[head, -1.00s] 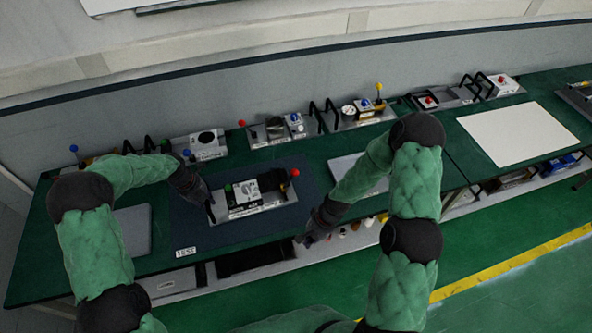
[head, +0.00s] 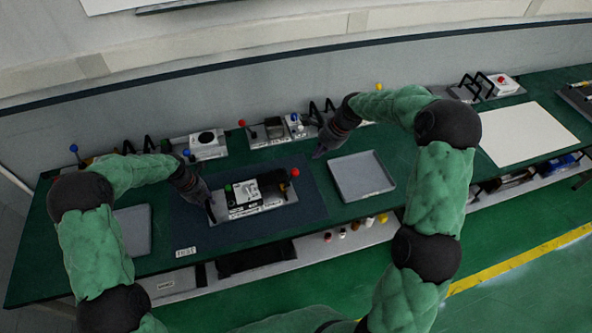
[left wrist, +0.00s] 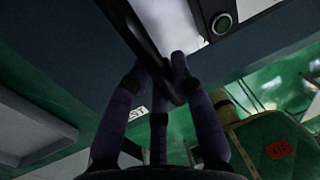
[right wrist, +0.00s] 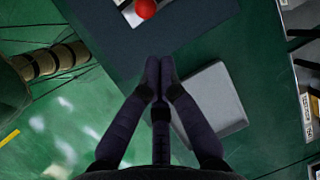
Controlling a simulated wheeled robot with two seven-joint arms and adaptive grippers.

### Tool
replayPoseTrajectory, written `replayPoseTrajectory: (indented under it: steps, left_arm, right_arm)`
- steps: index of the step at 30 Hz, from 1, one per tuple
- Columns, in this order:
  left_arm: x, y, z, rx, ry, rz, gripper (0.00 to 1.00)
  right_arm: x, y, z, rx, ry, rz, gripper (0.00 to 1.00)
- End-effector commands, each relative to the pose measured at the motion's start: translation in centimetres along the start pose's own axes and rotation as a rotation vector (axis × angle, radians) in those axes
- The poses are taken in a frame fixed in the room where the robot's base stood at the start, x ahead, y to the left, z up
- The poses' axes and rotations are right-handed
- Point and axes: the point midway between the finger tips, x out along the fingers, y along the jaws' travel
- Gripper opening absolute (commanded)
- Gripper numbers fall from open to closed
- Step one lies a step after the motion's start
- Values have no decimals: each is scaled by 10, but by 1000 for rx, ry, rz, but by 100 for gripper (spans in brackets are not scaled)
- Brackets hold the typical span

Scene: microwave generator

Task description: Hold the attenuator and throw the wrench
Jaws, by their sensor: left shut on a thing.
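The attenuator (head: 262,207), a grey unit with a white labelled block, a green knob and a red-balled lever, lies on the dark mat. My left gripper (head: 211,214) is at its left end, shut on its black handle (left wrist: 140,35); the fingers close around that bar in the left wrist view (left wrist: 160,75). The red ball (head: 295,172), which I take as the end of the wrench lever, sits at the unit's right end and shows at the top of the right wrist view (right wrist: 145,8). My right gripper (head: 317,156) is beyond and right of the ball, apart from it, fingertips together and empty (right wrist: 160,68).
The dark mat (head: 195,232) lies on the green table. A grey tray (head: 360,176) is to its right, a grey plate (head: 133,230) to its left. Several similar units, including one with a black knob (head: 208,145), line the back edge. Small bottles stand on the shelf below.

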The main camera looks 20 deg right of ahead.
Motion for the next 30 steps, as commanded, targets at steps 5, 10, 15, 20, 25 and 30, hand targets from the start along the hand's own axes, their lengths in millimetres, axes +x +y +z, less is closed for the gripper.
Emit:
replayPoseTrajectory:
  steps: [5,10,15,20,25,30]
  left_arm:
    - [7,-1,-7,2,18,0,0]
    - [7,-1,-7,2,19,0,0]
    - [8,-1,-7,2,20,0,0]
    - [8,-1,-8,2,20,0,0]
    - [8,-1,-8,2,21,0,0]
    - [8,-1,-8,2,21,0,0]
  right_arm:
    - [13,1,-1,3,-1,2,0]
    - [34,2,-2,2,-2,2,0]
    - [56,3,-4,2,-1,2,0]
    - [77,4,-6,2,-1,2,0]
    - [96,4,-8,2,-1,1,0]
    - [108,5,-9,1,-1,1,0]
